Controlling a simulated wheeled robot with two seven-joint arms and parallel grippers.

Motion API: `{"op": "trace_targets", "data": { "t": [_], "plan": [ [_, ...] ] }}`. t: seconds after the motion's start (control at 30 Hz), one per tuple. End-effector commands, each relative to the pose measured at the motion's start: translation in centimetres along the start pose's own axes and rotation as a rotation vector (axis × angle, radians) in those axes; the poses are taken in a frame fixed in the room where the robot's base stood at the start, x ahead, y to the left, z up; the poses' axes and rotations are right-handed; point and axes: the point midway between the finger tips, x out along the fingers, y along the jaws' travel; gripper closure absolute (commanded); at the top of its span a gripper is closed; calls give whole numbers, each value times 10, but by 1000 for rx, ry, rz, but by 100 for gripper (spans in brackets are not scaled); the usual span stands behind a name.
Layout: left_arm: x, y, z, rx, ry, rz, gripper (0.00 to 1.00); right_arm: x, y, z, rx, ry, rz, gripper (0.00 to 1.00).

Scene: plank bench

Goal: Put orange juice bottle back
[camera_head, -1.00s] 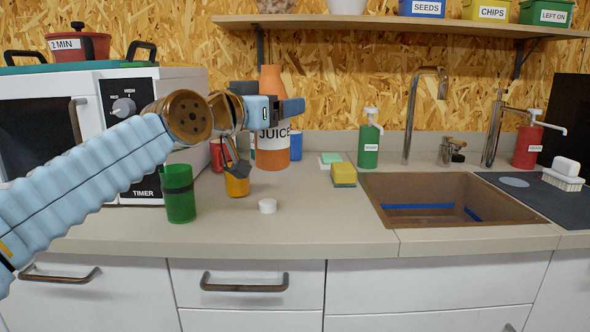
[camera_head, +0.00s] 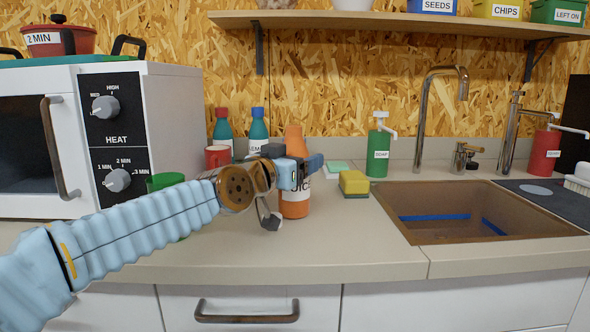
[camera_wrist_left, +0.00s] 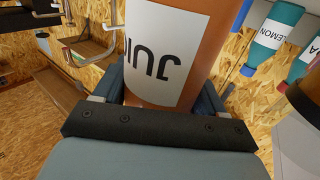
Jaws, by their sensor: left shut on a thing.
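The orange juice bottle (camera_head: 295,208), with a white label, stands upright in the head view at the counter's middle. My left gripper (camera_head: 298,172) is shut around its upper part. In the left wrist view the bottle (camera_wrist_left: 178,40) sits between the fingers, its label partly visible. I cannot tell whether its base touches the counter. My right gripper is not in view.
Two teal bottles (camera_head: 258,130) and a red mug (camera_head: 217,156) stand behind, beside the microwave (camera_head: 172,110). A green cup (camera_head: 165,181) is partly behind my arm.

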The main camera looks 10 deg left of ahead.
Motion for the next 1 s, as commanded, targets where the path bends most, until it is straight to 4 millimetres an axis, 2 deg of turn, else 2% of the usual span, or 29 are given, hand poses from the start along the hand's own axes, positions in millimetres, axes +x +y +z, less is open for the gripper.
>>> {"op": "trace_targets", "data": {
  "t": [0.3,0.33,0.5,0.83,1.0],
  "plan": [
    [0,-1,3,0,1,-1,79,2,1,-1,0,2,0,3],
    [0,-1,3,0,-1,-1,28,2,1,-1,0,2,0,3],
    [0,-1,2,0,-1,-1,4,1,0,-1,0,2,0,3],
    [0,0,-3,0,-1,-1,4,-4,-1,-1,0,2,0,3],
    [-28,-1,-2,0,1,-2,4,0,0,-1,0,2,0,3]
  ]
}}
